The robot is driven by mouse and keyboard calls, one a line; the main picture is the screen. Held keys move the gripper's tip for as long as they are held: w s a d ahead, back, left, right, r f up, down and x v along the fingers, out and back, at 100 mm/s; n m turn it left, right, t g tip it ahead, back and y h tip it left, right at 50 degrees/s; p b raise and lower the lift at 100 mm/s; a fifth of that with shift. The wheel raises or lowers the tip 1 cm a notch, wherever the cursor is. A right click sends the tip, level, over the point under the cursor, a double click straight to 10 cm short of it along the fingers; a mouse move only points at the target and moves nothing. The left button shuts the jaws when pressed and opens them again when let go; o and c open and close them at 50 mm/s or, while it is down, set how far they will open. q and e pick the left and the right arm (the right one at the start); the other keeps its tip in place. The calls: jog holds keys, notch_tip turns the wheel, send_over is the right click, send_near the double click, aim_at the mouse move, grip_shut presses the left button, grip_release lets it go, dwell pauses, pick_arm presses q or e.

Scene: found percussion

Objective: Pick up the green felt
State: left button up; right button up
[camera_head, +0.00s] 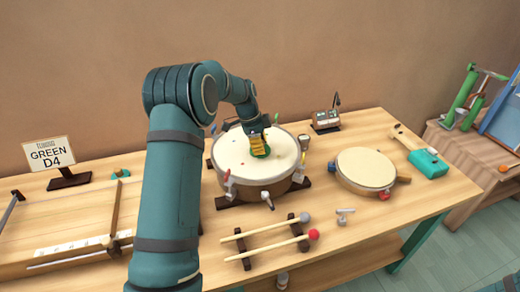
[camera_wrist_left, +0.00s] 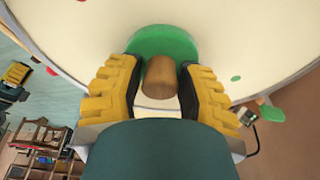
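The green felt is a round green disc (camera_wrist_left: 165,40) with a wooden knob (camera_wrist_left: 160,75) on it, on the drum's pale skin. It also shows in the head view as a green patch (camera_head: 266,151) under my gripper. My left gripper (camera_wrist_left: 158,80) has yellow ridged fingers, one on each side of the knob. A narrow gap shows between the knob and each finger, so it looks open around the knob. In the head view the left gripper (camera_head: 257,146) is low over the drum (camera_head: 232,152). My right gripper is not in view.
Lugs and small parts ring the drum. A smaller drum (camera_head: 366,167) and a green-headed mallet (camera_head: 428,163) lie to the right. Two sticks (camera_head: 270,236) lie in front on dark rests. A "GREEN D4" sign (camera_head: 49,154) stands at left. Bare tabletop shows at front right.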

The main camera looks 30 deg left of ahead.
pick_arm(q)
grip_shut()
jog(key=shift+r, duration=0.1)
